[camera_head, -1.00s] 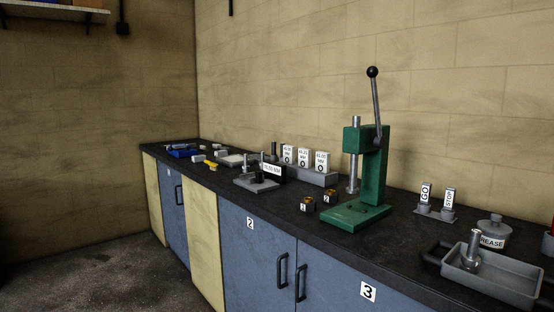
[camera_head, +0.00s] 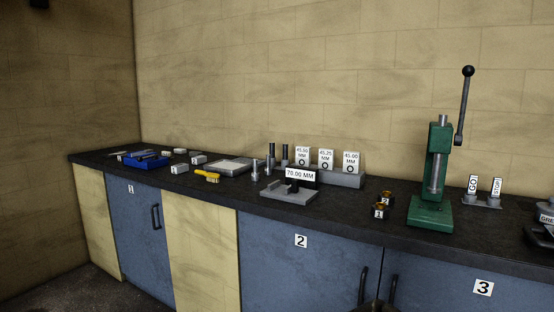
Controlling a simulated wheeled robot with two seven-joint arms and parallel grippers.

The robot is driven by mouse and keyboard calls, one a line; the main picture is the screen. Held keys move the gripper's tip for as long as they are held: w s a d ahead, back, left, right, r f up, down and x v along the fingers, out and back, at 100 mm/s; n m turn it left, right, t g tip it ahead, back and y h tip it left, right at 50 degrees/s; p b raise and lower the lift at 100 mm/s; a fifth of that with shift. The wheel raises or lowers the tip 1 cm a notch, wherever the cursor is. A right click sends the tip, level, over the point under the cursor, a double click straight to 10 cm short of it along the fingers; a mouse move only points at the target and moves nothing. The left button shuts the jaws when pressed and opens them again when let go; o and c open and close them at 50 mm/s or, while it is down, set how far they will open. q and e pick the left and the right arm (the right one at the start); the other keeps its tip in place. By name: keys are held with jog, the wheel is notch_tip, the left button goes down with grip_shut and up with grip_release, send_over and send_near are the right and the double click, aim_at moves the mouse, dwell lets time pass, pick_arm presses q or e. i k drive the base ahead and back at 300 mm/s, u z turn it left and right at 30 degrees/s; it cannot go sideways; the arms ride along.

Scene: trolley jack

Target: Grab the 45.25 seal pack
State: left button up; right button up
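The 45.25 MM seal pack (camera_head: 326,160) is a small white upright box with a black ring mark on its front. It stands in the middle of a row of three, on a grey stand (camera_head: 345,180) at the back of the bench. The 45.50 MM pack (camera_head: 302,157) is to its left and the 45.00 MM pack (camera_head: 351,162) to its right. Neither of my grippers can be made out in the view.
A block with a 76.00 MM sign (camera_head: 300,175) stands in front of the stand, to the left. Two small dark and gold parts (camera_head: 380,211) and a green press (camera_head: 432,205) are to the right. A yellow-handled brush (camera_head: 206,177) and blue tray (camera_head: 143,161) lie left.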

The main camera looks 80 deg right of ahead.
aim_at(327, 156)
jog(key=z, duration=0.85)
jog(key=i, duration=1.25)
jog(key=z, duration=1.3)
